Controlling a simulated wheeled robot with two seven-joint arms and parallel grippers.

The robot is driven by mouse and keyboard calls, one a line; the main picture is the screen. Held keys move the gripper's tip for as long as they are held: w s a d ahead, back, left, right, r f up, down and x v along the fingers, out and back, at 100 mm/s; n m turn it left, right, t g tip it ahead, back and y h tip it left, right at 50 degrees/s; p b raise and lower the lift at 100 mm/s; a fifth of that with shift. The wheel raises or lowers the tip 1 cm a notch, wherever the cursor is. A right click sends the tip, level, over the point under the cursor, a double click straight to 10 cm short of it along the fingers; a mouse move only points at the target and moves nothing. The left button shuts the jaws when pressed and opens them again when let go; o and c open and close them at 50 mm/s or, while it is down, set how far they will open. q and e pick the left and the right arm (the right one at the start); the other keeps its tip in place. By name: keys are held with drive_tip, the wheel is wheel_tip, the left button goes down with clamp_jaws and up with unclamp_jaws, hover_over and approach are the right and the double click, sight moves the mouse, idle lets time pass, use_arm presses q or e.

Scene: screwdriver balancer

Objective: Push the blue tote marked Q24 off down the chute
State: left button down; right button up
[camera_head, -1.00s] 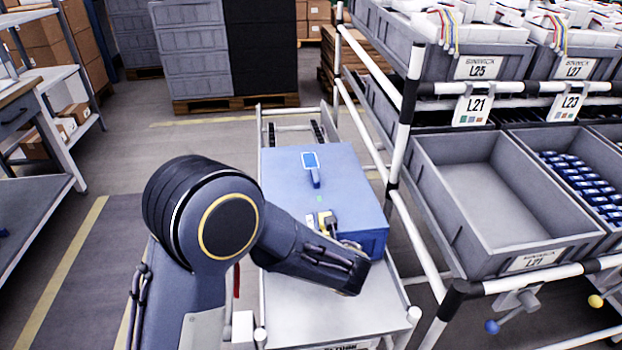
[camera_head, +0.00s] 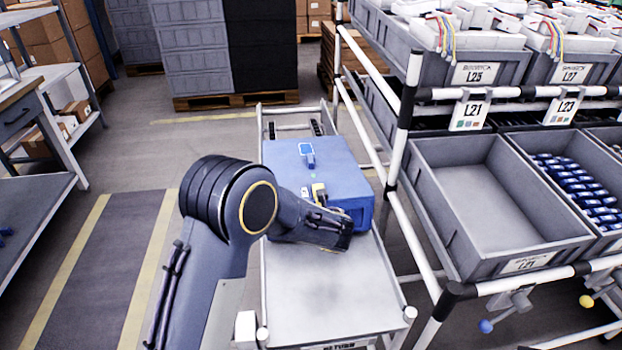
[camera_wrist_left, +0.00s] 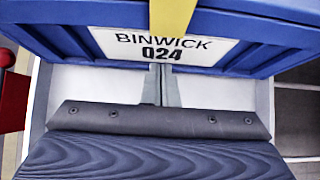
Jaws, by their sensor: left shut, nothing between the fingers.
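The blue tote (camera_head: 345,178) sits on the grey chute surface (camera_head: 330,295), toward its far half. Its white label reading BINWICK Q24 (camera_wrist_left: 115,42) faces me in the left wrist view, partly covered by a yellow strip. My left arm comes from the lower left and reaches the tote's near face. My left gripper (camera_wrist_left: 162,72) is shut and empty, its fingertips at the tote's face just below the label; they appear to touch it. In the head view my wrist hides the fingertips. My right gripper is not in view.
A blue-and-white device (camera_head: 307,154) lies on top of the tote. A rack with a grey bin (camera_head: 490,205) stands close along the right. A loaded pallet (camera_head: 235,100) stands behind, with open floor before it.

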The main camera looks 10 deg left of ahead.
use_arm(q)
drive_tip(key=w+p, duration=0.1)
drive_tip(key=w+a+p, duration=0.1)
drive_tip(key=w, duration=0.1)
drive_tip(key=shift+w+a+r, duration=0.15)
drive_tip(key=shift+w+r, duration=0.05)
drive_tip(key=shift+w, duration=0.05)
drive_tip(key=w+a+p, duration=0.1)
drive_tip(key=w+p, duration=0.1)
drive_tip(key=w, duration=0.1)
drive_tip(key=w+a+p, duration=0.1)
drive_tip(key=w+p, duration=0.2)
drive_tip(key=w+a+p, duration=0.1)
drive_tip(key=w+p, duration=0.1)
drive_tip(key=w, duration=0.1)
drive_tip(key=shift+w+r, duration=0.15)
drive_tip(key=shift+w, duration=0.3)
drive_tip(key=shift+p+v, duration=0.35)
drive_tip(key=shift+v, duration=3.15)
drive_tip(key=shift+d+f, duration=0.1)
drive_tip(key=shift+f, duration=0.15)
